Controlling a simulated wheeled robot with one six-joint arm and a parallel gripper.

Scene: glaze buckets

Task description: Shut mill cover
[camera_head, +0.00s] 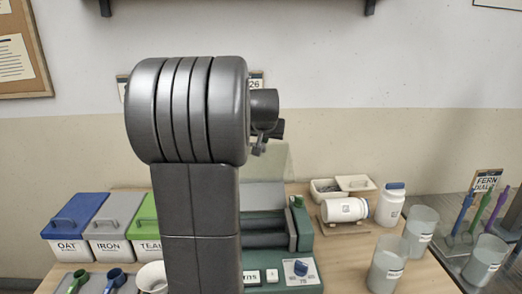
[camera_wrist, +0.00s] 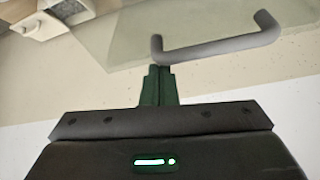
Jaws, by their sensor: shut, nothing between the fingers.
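The green mill (camera_head: 306,240) stands on the table behind and right of my arm, with its dark rollers (camera_head: 262,240) exposed. Its clear cover (camera_head: 275,162) stands raised above the back of the mill, partly hidden by my arm. In the wrist view the cover (camera_wrist: 120,35) is a pale translucent panel with a grey bar handle (camera_wrist: 215,47). My gripper (camera_wrist: 160,69) is shut and empty. Its fingertips appear close to the left end of the handle; I cannot tell whether they touch it. My arm hides the mill's left part in the head view.
Lidded bins (camera_head: 72,226) stand at the left, with scoops and a white bowl (camera_head: 152,277) in front. Right of the mill are a white jar lying on a stand (camera_head: 344,210), an upright jar (camera_head: 390,206) and translucent cups (camera_head: 387,266). A tool rack (camera_head: 457,252) is at far right.

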